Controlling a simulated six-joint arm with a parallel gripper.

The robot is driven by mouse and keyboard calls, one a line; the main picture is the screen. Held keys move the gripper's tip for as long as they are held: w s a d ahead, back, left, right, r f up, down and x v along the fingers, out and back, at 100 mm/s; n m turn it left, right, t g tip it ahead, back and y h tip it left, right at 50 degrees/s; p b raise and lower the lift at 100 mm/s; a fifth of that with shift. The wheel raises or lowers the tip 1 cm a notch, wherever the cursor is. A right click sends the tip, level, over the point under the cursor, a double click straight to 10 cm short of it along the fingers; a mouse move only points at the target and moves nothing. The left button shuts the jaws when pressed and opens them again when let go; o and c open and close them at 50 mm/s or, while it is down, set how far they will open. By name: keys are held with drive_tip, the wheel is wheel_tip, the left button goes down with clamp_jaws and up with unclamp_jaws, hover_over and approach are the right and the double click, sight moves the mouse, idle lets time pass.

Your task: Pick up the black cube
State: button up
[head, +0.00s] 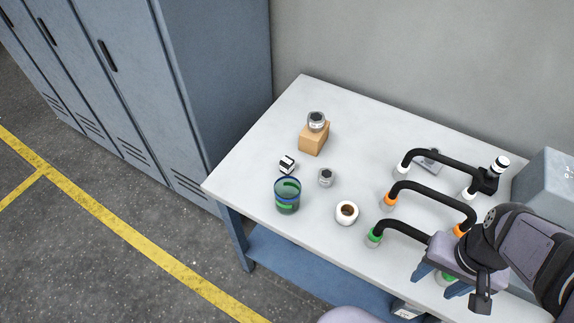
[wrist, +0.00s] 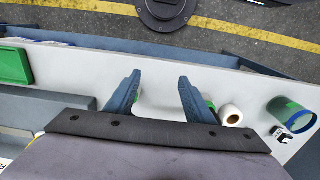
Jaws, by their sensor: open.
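The black cube (head: 287,164) is a small black block with white faces. It sits on the white table, just behind the blue-green cup (head: 287,195) in the head view. It also shows at the right edge of the wrist view (wrist: 281,134), beside the cup (wrist: 290,113). My gripper (head: 440,283) is at the right front of the table in the head view, well apart from the cube. In the wrist view my gripper's blue fingers (wrist: 158,80) are spread with nothing between them.
A white roll (head: 347,213), a metal nut (head: 326,177) and a wooden block (head: 314,139) topped by another nut (head: 316,121) stand near the cube. Black curved pipes (head: 430,195) with orange and green collars lie between my gripper and these. The table's left end is clear.

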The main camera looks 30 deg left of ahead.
drive_tip(key=w+a+r+m+t+y+b, duration=0.1)
drive_tip(key=w+a+m+y+b, duration=0.4)
drive_tip(key=a, duration=0.7)
drive_tip(key=w+a+r+m+y+b, duration=0.1)
drive_tip(key=w+a+m+y+b, duration=0.3)
drive_tip(key=w+a+m, duration=0.55)
drive_tip(key=w+a+r+m+t+y+b, duration=0.15)
drive_tip(key=a+m+y+b, duration=0.3)
drive_tip(key=a, duration=1.05)
drive_tip(key=p, duration=0.1)
approach(291, 163)
drive_tip(key=shift+w+a+r+m+g, duration=0.1)
drive_tip(key=shift+w+a+m+g, duration=0.1)
drive_tip(key=shift+a, duration=0.35)
drive_tip(key=shift+w+a+r+m+g, duration=0.1)
drive_tip(key=shift+a+g, duration=0.05)
drive_tip(key=shift+a, duration=0.4)
drive_tip(key=shift+f, duration=0.55)
drive_tip(key=shift+p+x, duration=1.1)
drive_tip(key=shift+x, duration=2.55)
drive_tip(key=shift+w, duration=0.1)
drive_tip(key=c, duration=1.1)
